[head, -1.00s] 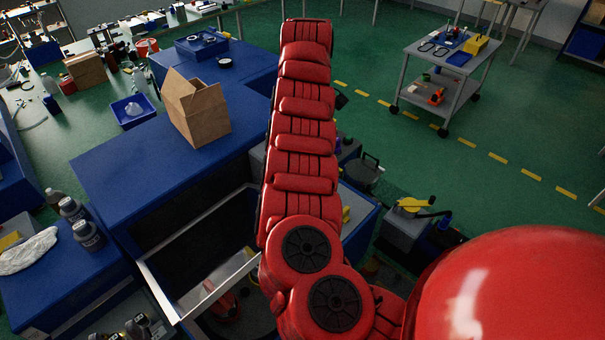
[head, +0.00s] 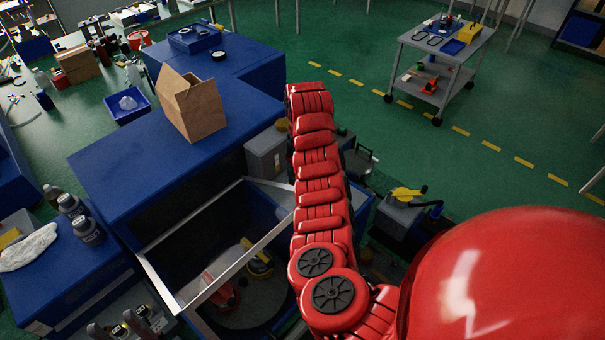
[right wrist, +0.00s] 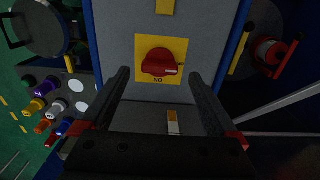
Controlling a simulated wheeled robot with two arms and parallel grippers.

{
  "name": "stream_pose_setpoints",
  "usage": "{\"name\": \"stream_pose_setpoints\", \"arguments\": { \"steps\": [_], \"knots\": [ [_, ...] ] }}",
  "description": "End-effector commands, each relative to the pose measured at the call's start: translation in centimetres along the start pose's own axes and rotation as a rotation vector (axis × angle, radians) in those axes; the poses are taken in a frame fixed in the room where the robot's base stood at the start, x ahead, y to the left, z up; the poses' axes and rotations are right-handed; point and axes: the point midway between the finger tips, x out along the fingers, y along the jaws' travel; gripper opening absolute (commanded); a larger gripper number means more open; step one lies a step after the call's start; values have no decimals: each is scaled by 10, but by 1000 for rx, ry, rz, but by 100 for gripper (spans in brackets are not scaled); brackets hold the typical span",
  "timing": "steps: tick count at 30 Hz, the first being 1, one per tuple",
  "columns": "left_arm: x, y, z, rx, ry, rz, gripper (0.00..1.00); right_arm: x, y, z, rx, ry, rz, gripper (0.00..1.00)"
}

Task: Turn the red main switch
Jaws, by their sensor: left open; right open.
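The red main switch (right wrist: 160,62) is a round red knob with a bar handle on a yellow square plate (right wrist: 172,80) on a grey panel. Lettering reading "NO" in this picture sits below the knob. My right gripper (right wrist: 161,73) is open, with one dark finger on each side of the switch in the picture. I see no contact, and the gap in depth is unclear. In the head view my red right arm reaches away and its gripper is hidden.
In the right wrist view several coloured knobs (right wrist: 45,108) stand at left and a red round part (right wrist: 268,52) at right. In the head view an open bin (head: 185,300) lies beside the right arm, a cardboard box (head: 195,108) on the blue bench (head: 120,170). A trolley (head: 425,65) stands far back.

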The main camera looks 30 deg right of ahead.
Motion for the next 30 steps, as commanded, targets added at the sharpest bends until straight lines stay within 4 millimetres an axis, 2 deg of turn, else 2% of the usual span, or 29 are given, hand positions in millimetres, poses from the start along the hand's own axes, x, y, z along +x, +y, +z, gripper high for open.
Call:
{"name": "stream_pose_setpoints", "arguments": {
  "steps": [9,21,23,30],
  "knots": [
    [7,0,-1,0,0,0,50,24,1,0,-1,-1,3,95],
    [7,0,-1,0,0,0,50,28,0,-1,0,3,2,95],
    [7,0,-1,0,0,0,50,28,0,-1,0,2,2,86],
    [7,0,-1,0,0,0,50,28,0,-1,0,2,2,43]
  ]
}}
